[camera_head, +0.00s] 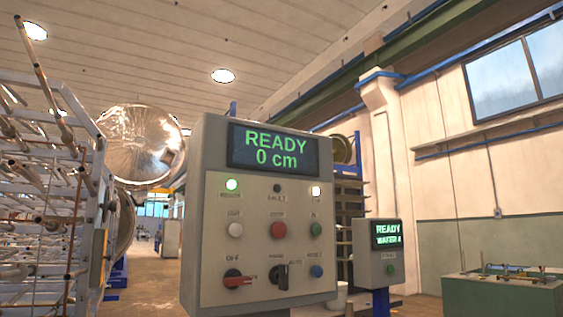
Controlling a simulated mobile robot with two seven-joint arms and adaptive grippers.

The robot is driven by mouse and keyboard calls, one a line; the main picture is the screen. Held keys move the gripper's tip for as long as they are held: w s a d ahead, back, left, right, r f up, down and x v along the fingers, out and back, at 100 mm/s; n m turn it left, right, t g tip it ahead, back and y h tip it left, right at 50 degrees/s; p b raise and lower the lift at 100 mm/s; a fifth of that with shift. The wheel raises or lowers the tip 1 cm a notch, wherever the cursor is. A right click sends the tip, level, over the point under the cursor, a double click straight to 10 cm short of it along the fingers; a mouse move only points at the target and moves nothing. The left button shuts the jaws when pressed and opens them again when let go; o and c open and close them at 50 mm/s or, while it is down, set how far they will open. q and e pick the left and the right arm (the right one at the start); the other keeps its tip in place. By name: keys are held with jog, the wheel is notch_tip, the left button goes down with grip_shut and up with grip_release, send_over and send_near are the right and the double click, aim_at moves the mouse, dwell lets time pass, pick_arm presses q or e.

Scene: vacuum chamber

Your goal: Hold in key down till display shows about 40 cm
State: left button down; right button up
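A grey control box (210,215) stands in the middle of the head view. Its display (273,149) shows "READY 0 cm" in green. The in key (316,229) is a green button on the right of the panel. A white button (236,230) labelled OUT is on the left, and a red button (278,230) lies between them. A green lamp (232,184) at upper left and a whitish lamp (315,191) at upper right are lit. Neither of my grippers is in view, and nothing covers the panel.
A smaller box (377,264) reading "READY WAFER 4" stands right. A metal rack (50,200) is left; a green bench (503,295) is at lower right.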

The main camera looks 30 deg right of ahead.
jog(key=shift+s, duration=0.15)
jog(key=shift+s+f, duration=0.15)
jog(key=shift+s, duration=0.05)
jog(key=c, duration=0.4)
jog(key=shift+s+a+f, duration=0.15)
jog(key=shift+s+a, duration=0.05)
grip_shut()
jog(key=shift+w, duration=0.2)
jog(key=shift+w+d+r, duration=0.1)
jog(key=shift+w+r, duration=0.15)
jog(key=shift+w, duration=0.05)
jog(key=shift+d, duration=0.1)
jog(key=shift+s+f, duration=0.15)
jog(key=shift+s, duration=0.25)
